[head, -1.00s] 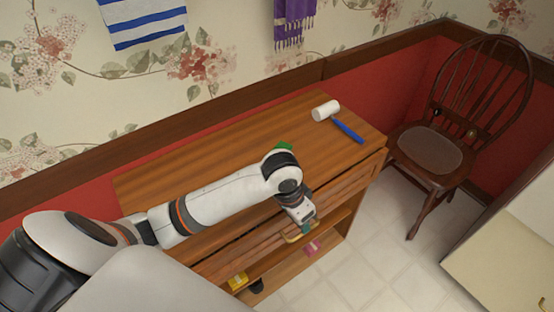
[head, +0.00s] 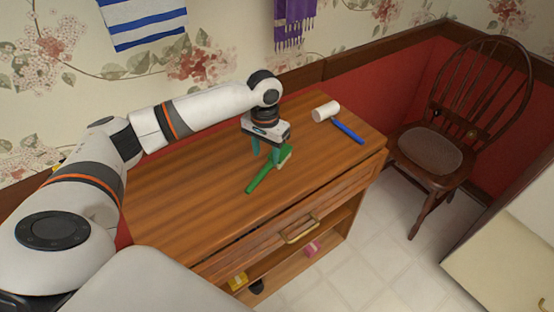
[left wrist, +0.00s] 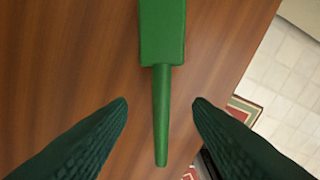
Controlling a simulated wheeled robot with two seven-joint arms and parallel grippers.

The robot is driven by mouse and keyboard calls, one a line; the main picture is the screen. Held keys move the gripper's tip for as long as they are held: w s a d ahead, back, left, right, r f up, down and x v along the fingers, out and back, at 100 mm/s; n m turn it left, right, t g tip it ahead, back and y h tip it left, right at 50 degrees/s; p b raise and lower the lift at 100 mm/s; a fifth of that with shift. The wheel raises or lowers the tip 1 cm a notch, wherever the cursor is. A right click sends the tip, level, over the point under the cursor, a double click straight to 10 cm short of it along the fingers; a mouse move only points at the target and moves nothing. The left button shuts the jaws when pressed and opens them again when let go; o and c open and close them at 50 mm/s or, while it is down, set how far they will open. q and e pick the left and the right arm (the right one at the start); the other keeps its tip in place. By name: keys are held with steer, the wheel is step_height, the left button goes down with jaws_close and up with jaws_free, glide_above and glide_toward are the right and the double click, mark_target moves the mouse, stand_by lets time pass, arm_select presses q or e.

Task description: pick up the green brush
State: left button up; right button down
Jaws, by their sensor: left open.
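The green brush (head: 262,180) lies on the wooden top of the cabinet (head: 200,205), with its handle toward the lower left and its head, with pale bristles at the edge, toward the right. My left gripper (head: 267,153) points down just above and behind the brush head in the head view, open and empty. In the left wrist view the brush (left wrist: 162,85) runs down the middle, its wide part at the top and its thin handle between the two dark green fingers (left wrist: 160,112), with gaps on both sides. My right gripper does not show.
A white roller with a blue handle (head: 347,132) lies on the cabinet top to the right. A drawer with a brass handle (head: 300,230) is below the top, over a shelf holding a yellow item (head: 238,281) and a pink item (head: 312,248). A wooden chair (head: 440,150) stands at the right.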

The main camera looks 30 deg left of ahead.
mark_target(268, 164)
arm_select(q)
steer(key=shift+w+d+f, duration=0.1)
steer(key=shift+w+f, duration=0.05)
steer(key=shift+f, duration=1.35)
steer(key=shift+w+f, duration=0.1)
steer(key=shift+f, duration=1.35)
jaws_close()
